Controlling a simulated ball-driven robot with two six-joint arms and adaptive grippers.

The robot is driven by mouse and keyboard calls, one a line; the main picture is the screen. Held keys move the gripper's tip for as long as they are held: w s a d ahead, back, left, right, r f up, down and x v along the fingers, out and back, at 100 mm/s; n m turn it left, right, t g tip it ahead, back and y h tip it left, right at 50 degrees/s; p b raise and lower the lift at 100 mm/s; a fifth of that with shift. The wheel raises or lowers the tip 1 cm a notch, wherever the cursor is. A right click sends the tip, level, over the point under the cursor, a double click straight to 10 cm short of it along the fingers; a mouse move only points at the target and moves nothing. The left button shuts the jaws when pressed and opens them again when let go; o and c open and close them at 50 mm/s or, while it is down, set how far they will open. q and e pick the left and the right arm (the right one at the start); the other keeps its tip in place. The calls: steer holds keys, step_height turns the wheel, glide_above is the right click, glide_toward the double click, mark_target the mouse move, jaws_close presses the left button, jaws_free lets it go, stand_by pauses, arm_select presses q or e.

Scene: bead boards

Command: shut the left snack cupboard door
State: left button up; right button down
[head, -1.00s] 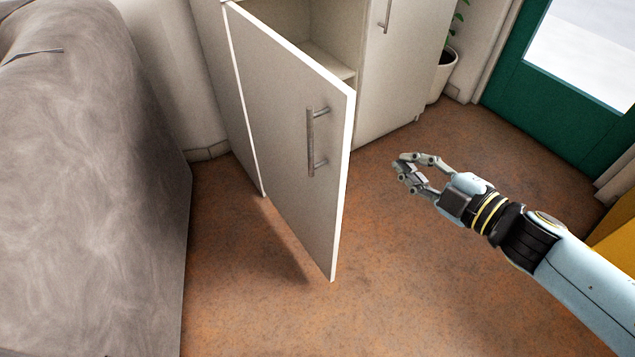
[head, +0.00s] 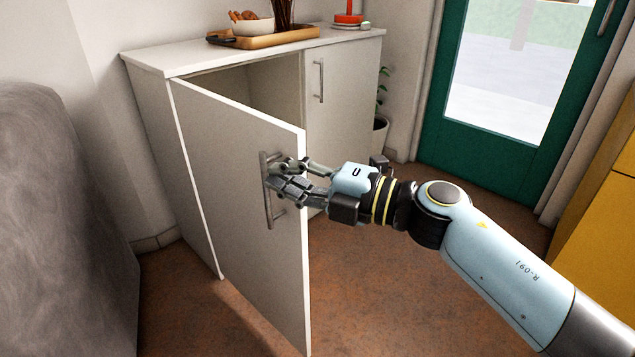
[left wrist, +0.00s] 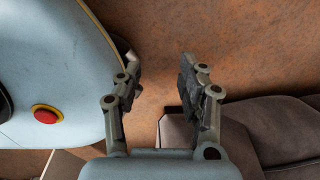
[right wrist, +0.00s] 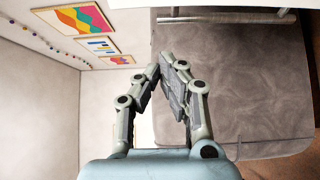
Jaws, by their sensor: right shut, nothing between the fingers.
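The left cupboard door (head: 225,170) is a white panel standing well open, hinged at its left, with a vertical metal bar handle (head: 267,192). The white snack cupboard (head: 155,125) stands behind it, and part of its opening shows above the door. My right gripper (head: 282,180) is shut and empty. In the head view it overlaps the door's handle; whether it touches the handle or door I cannot tell. It also shows in the right wrist view (right wrist: 165,78). My left gripper (left wrist: 160,88) is open and empty in the left wrist view, above the brown floor.
The right cupboard door (head: 335,110) is shut. A wooden tray (head: 290,36) with a bowl (head: 252,27) stands on top. A grey upholstered piece (head: 60,220) is at the left, a green glazed door (head: 450,130) behind, a yellow cabinet (head: 600,200) at the right. Brown floor (head: 370,290) lies clear in front.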

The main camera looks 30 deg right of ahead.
mark_target(264, 155)
steer(key=w+d+b, duration=0.1)
steer(key=w+d, duration=0.1)
steer(key=shift+w+d, duration=0.3)
steer(key=shift+w, duration=0.1)
arm_select(q)
steer(key=shift+w+a+f, duration=0.45)
steer(key=shift+a+f, duration=0.05)
steer(key=shift+a, duration=0.2)
steer(key=shift+s, duration=0.1)
